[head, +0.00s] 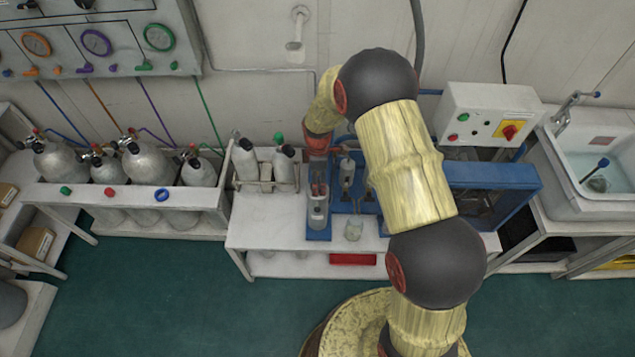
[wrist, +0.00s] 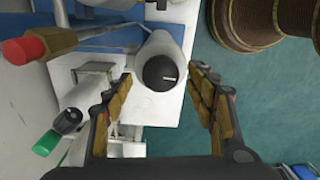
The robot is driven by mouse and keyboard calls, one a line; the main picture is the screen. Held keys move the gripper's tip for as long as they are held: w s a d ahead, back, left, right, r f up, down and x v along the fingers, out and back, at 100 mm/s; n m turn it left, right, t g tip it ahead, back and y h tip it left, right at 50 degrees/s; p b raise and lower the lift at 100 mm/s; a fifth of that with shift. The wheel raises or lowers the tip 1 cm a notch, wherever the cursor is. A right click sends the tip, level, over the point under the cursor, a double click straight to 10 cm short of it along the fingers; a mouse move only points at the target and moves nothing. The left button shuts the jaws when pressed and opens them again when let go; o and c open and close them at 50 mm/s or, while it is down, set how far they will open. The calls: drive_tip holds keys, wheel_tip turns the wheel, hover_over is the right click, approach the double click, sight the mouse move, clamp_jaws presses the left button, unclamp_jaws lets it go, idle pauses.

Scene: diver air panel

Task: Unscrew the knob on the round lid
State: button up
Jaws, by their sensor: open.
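In the wrist view, a dark round knob (wrist: 160,73) with a short white mark faces the camera. It sits on the end of a pale grey upright cylinder (wrist: 163,45). I cannot make out the lid's edge apart from the knob and the cylinder. My gripper (wrist: 161,84) is open, with one tan-padded finger to the left of the knob and one to the right. A gap shows on both sides, and nothing is held. In the head view, my gripper (head: 318,187) points down over the grey cylinder (head: 317,214) at the bench's left-middle; the knob is hidden there.
Grey bottles (head: 246,165) stand in a rack left of the cylinder. A red-ended valve handle (wrist: 25,48) lies to the left in the wrist view. A glass jar (head: 353,228) stands close by on the white bench (head: 275,232). A blue frame (head: 500,178) is to the right.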

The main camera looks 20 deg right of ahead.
wheel_tip(320, 180, up, 11)
drive_tip(key=shift+f, duration=0.15)
idle(0.6)
drive_tip(key=s+r+m+t+b, duration=0.1)
drive_tip(key=s+r+m+t, duration=0.1)
drive_tip(key=s+r+m, duration=0.6)
drive_tip(key=s+r+m+t+b, duration=0.2)
drive_tip(key=s+r+m, duration=0.5)
drive_tip(key=s+r, duration=0.9)
drive_tip(key=s+t, duration=0.1)
drive_tip(key=s, duration=0.4)
drive_tip(key=shift+s+d+m+t+b, duration=0.2)
drive_tip(key=shift+s+m+t+b, duration=0.1)
drive_tip(key=shift+s+m, duration=0.1)
drive_tip(key=shift+r, duration=0.1)
